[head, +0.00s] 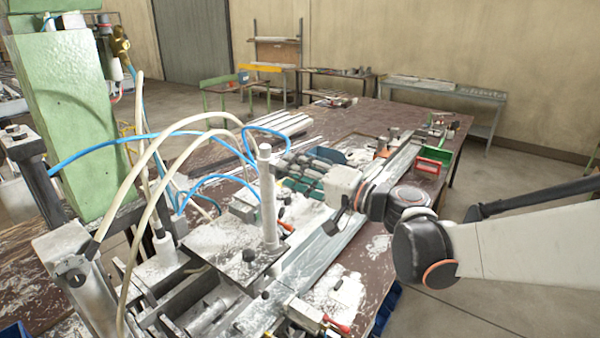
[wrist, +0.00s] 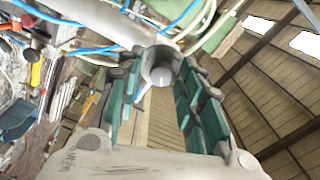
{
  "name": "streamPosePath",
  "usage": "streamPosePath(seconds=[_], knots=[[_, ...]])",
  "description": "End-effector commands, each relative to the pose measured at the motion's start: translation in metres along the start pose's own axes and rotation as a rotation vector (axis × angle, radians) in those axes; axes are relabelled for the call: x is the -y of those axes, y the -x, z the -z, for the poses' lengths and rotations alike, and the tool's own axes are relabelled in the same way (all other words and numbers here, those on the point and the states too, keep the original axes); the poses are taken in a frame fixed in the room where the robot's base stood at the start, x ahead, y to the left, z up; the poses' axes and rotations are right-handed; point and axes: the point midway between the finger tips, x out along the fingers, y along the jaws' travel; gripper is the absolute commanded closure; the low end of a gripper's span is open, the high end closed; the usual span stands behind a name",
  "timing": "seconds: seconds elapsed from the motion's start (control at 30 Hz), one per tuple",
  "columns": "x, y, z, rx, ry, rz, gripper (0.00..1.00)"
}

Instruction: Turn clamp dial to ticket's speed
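My gripper (head: 290,162) reaches in from the right in the head view, with its fingertips close to the upper part of an upright pale post (head: 268,205) on the clamp bench. In the wrist view my gripper (wrist: 162,75) has its teal-padded fingers spread apart. A rounded grey end (wrist: 160,70) with a pale cone-like centre shows between the fingertips. I cannot tell whether the fingers touch it, or whether it is the clamp dial. No dial marks and no readable ticket can be made out in either view.
A green machine column (head: 75,120) stands at the left. Blue and cream hoses (head: 180,135) loop close to the post. A brown table (head: 385,115) with profiles and small parts stretches behind my arm. A green and red bin (head: 432,160) sits at its right edge.

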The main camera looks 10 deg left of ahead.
Motion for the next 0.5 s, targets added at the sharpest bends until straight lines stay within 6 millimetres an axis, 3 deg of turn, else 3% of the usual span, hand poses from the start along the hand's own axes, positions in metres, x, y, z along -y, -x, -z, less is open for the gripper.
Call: streamPosePath(seconds=[0.33, 0.5], knots=[[0.0, 0.002, 0.0, 0.001, 0.0, 0.0, 0.59], [0.0, 0.019, 0.001, -0.002, 0.001, -0.001, 0.59]])
